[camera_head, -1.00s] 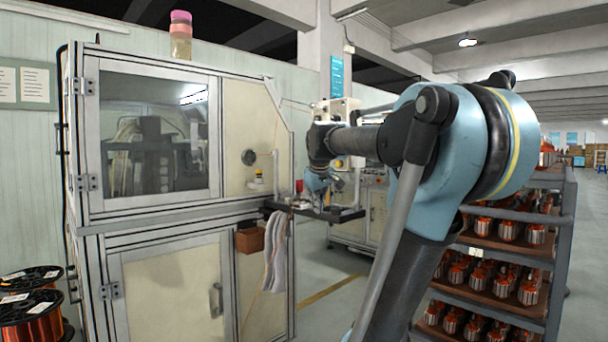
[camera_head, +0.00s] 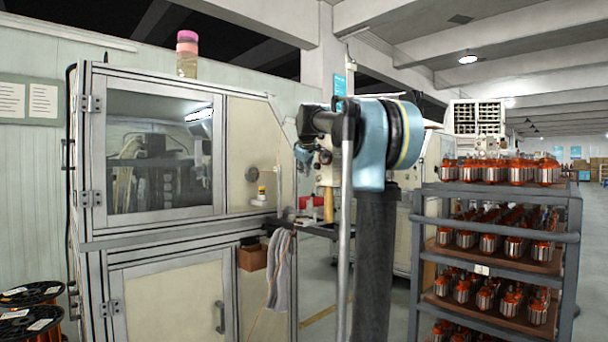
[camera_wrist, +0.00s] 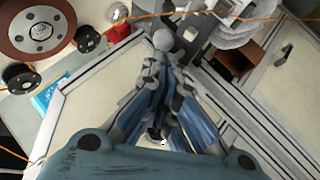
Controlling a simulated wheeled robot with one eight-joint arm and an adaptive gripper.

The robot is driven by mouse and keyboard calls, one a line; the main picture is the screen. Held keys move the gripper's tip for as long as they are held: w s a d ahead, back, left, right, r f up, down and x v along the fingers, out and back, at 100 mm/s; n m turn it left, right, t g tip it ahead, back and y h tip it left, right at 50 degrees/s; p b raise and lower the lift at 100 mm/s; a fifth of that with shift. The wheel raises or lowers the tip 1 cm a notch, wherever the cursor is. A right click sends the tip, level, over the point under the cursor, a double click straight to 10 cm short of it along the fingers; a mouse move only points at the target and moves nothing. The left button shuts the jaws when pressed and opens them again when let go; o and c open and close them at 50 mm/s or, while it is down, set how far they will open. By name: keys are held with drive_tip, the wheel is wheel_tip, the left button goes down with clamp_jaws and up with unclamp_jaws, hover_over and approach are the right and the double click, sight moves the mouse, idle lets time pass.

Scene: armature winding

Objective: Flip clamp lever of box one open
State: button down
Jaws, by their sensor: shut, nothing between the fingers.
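My gripper (camera_wrist: 163,68) points away from the wrist camera, with its blue-grey fingers closed together and nothing seen between them. A round grey knob (camera_wrist: 162,40) shows just beyond the fingertips; I cannot tell whether they touch it, or whether it belongs to the clamp lever. No box or lever can be surely told as box one or its clamp. In the head view, part of my gripper (camera_head: 303,155) shows beside the machine's right edge, mostly behind my arm.
The winding machine cabinet (camera_head: 160,225) stands at left with a brown bin (camera_head: 252,257) and grey gloves (camera_head: 279,270) on its side. A rack (camera_head: 497,191) of armatures stands at right. The wrist view shows a large reddish disc (camera_wrist: 65,28) and orange wire (camera_wrist: 200,15).

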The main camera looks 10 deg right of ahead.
sight(312, 203)
drive_tip(key=w+d+f, duration=0.2)
drive_tip(key=w+f, duration=0.3)
drive_tip(key=f, duration=0.2)
drive_tip(key=shift+w+d+f, duration=0.25)
drive_tip(key=shift+w+f, duration=0.1)
drive_tip(key=shift+w, duration=0.05)
